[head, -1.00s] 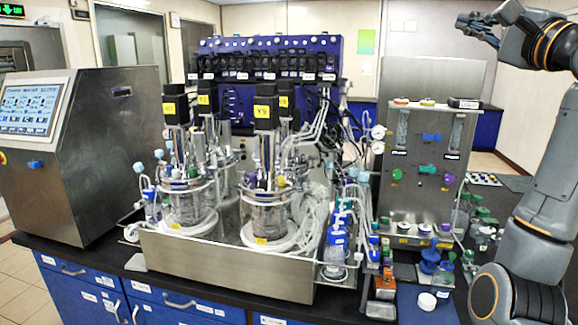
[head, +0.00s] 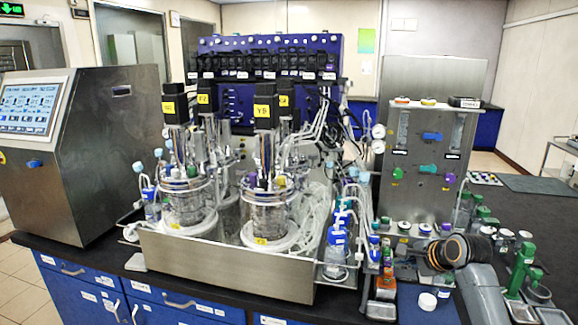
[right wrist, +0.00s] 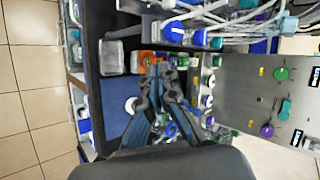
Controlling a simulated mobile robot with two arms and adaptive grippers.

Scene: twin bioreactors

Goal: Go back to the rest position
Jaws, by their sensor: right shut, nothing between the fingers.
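My right gripper (right wrist: 168,72) shows in the right wrist view with its dark fingers drawn together and nothing between them. It is over the bench edge area by the blue mat (right wrist: 113,118) and the small bottles. In the head view, part of my right arm shows low at the right, in front of the steel valve panel (head: 424,190); its fingers cannot be made out there. My left gripper is in neither view.
The twin glass vessels (head: 268,212) stand in a steel tray (head: 215,265) at the centre. A control console (head: 110,150) stands at the left. A white cap (head: 427,301) lies on the blue mat.

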